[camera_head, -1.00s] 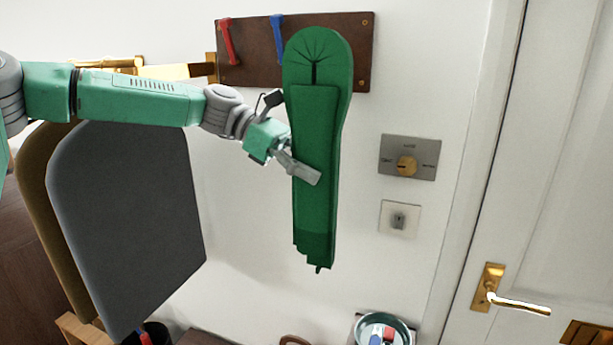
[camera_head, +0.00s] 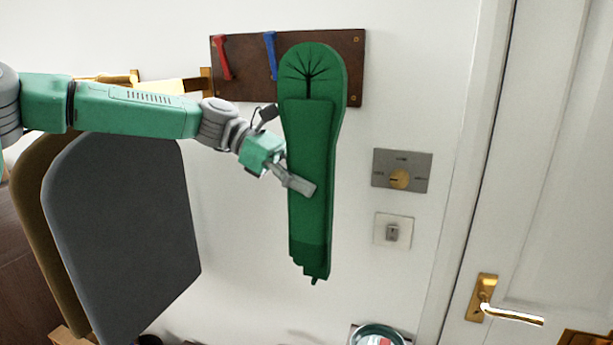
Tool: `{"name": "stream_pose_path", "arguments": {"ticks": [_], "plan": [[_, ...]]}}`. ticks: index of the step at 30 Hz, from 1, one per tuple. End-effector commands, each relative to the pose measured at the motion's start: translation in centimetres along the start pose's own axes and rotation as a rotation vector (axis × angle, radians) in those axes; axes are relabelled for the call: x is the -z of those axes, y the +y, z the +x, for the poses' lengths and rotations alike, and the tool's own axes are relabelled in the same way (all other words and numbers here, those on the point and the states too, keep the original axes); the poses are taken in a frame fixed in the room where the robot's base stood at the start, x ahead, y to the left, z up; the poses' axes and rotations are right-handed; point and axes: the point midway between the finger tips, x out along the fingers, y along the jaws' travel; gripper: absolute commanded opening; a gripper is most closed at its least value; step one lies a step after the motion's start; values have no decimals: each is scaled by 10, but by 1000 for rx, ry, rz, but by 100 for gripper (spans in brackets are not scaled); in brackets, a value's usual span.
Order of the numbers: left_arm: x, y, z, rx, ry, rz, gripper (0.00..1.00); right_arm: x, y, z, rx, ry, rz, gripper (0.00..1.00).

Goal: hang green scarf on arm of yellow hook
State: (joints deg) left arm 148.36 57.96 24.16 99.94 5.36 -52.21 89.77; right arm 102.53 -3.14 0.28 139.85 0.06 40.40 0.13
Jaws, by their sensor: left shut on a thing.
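The green scarf (camera_head: 309,150) hangs upright in my left gripper (camera_head: 299,184), which is shut on it at about mid-length. The scarf's rounded top overlaps the right part of a dark wooden hook board (camera_head: 250,72) on the wall. A red hook (camera_head: 222,57) and a blue hook (camera_head: 269,55) show on the board, left of the scarf. No yellow hook is visible; the scarf covers part of the board. I cannot tell whether the scarf touches the board. My right gripper is not in view.
A grey panel (camera_head: 125,230) stands at the left below my arm. A metal plate with a brass knob (camera_head: 402,171) and a switch (camera_head: 392,231) are on the wall at right. A white door with a brass handle (camera_head: 510,314) is farther right. A bowl (camera_head: 378,336) sits at the bottom edge.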

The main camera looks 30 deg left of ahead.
Motion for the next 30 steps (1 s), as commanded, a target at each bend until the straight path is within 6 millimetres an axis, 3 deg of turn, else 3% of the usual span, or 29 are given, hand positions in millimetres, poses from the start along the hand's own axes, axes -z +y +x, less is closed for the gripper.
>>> {"name": "stream_pose_path", "arguments": {"ticks": [11, 30], "plan": [[2, 2, -4, -1, -4, -2, 9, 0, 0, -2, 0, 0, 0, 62], [1, 26, -4, 0, -2, -2, 9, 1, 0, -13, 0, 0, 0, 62]]}}
